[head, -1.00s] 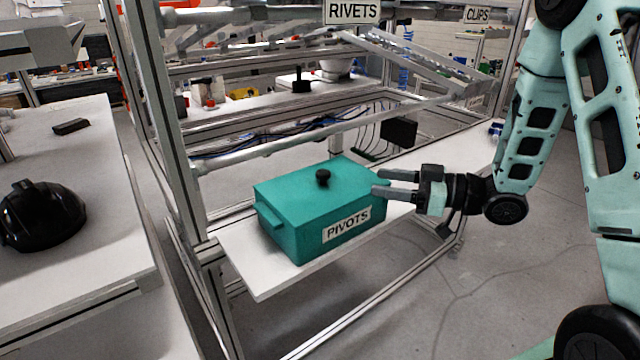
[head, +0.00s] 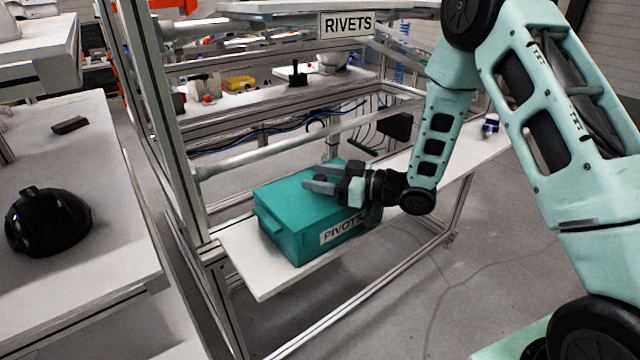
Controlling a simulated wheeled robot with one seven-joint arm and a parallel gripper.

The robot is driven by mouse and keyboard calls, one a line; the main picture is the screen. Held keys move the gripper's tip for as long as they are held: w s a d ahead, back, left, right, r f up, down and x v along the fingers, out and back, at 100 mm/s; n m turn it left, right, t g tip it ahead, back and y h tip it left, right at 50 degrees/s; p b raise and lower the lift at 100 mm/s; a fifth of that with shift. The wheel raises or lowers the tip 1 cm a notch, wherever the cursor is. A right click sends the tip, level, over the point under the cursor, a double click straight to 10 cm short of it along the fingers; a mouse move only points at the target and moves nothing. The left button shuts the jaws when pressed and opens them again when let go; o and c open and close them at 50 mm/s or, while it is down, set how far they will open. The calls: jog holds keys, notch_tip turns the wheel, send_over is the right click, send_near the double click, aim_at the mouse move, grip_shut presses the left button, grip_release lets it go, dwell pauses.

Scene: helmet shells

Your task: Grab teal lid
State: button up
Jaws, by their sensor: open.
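The teal box labelled PIVOTS (head: 300,243) stands on a white shelf, with its teal lid (head: 283,198) on top. My gripper (head: 311,179) is over the lid, coming in from the right with its fingers pointing left. The fingers are open, and they lie at the place of the lid's black knob. The knob is mostly hidden by the fingers, so I cannot tell whether they touch it. The right part of the lid is also covered by my gripper and wrist.
The white shelf (head: 262,282) has bare room in front of the box and to its right. A metal rail (head: 290,145) runs behind the box, and a frame post (head: 160,120) stands at left. A black helmet shell (head: 48,218) sits on the left table.

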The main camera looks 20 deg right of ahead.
jog(key=c, duration=1.1)
jog(key=shift+o, duration=0.2)
